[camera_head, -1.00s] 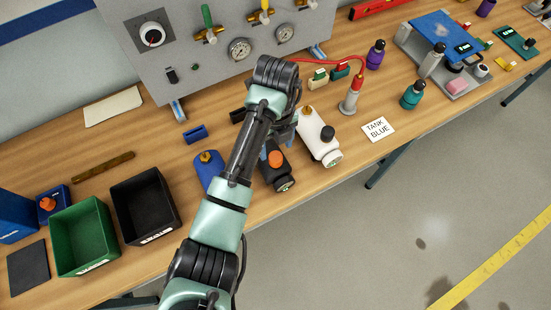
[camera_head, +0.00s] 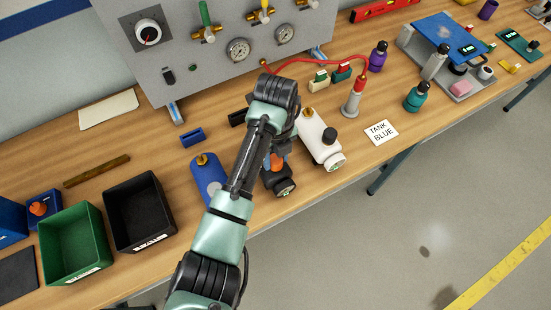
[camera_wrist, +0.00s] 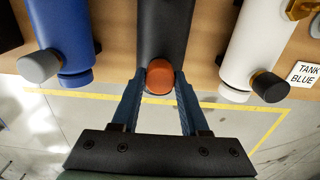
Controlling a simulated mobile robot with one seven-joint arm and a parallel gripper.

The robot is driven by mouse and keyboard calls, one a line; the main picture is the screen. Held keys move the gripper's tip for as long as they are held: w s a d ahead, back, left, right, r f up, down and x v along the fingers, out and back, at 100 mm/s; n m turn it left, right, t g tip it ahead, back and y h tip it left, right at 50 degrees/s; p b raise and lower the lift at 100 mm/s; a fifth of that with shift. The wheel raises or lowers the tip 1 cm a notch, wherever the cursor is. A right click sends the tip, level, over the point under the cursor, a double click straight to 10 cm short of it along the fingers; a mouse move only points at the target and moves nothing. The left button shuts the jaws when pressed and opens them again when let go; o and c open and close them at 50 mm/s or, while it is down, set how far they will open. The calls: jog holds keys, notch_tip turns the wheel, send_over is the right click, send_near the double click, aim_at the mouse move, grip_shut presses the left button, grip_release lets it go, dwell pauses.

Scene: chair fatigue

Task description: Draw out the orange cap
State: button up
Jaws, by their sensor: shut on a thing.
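The orange cap (camera_wrist: 160,77) sits on the side of a black tank (camera_wrist: 165,28) in the wrist view. The cap also shows in the head view (camera_head: 274,162), partly covered by my arm. My gripper (camera_wrist: 160,84) is shut on the cap, with one blue finger on each side of it. In the head view the black tank (camera_head: 281,185) lies on the bench below my arm, and much of it is hidden. I cannot tell whether the cap is seated or partly out.
A blue tank (camera_head: 207,178) lies to the left and a white tank (camera_head: 321,140) to the right, both close by. Black (camera_head: 143,213) and green (camera_head: 73,244) bins stand further left. A gauge panel (camera_head: 225,45) stands behind. The bench's front edge is near.

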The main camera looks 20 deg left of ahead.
aim_at(276, 159)
grip_shut()
jog(key=shift+r, duration=0.2)
jog(key=shift+r+p, duration=1.45)
jog(key=shift+p, duration=0.25)
jog(key=shift+r+p, duration=1.95)
jog(key=shift+r, duration=0.05)
